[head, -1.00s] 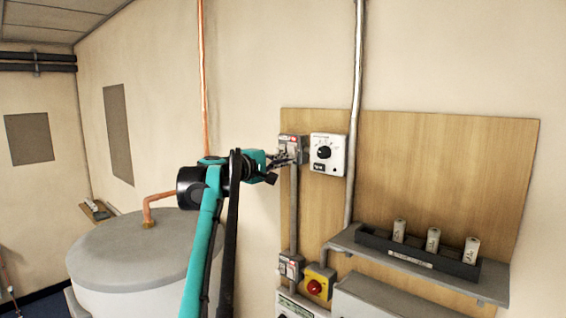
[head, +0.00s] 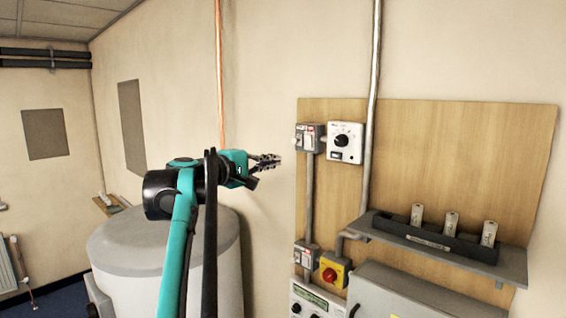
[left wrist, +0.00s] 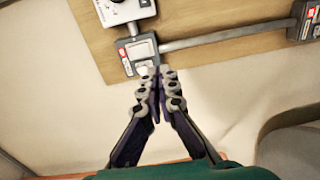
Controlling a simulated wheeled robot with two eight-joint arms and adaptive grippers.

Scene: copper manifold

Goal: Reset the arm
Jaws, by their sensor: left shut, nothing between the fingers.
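My left arm, teal and black, comes up from the bottom of the head view. Its gripper (head: 268,160) is in front of the bare wall, left of the wooden board. In the left wrist view the left gripper (left wrist: 158,75) has its fingertips together with nothing between them. Past the fingertips is a grey switch box (left wrist: 136,52) with a red label, which also shows in the head view (head: 308,137). In the head view a clear gap lies between the fingertips and this box. My right gripper is in neither view.
The wooden board (head: 420,125) carries a white dial box (head: 345,142), a lower switch box (head: 306,257), a yellow box with a red knob (head: 335,271) and a shelf (head: 508,268). A white tank (head: 118,285) stands behind my arm. A copper pipe (head: 220,80) runs up the wall.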

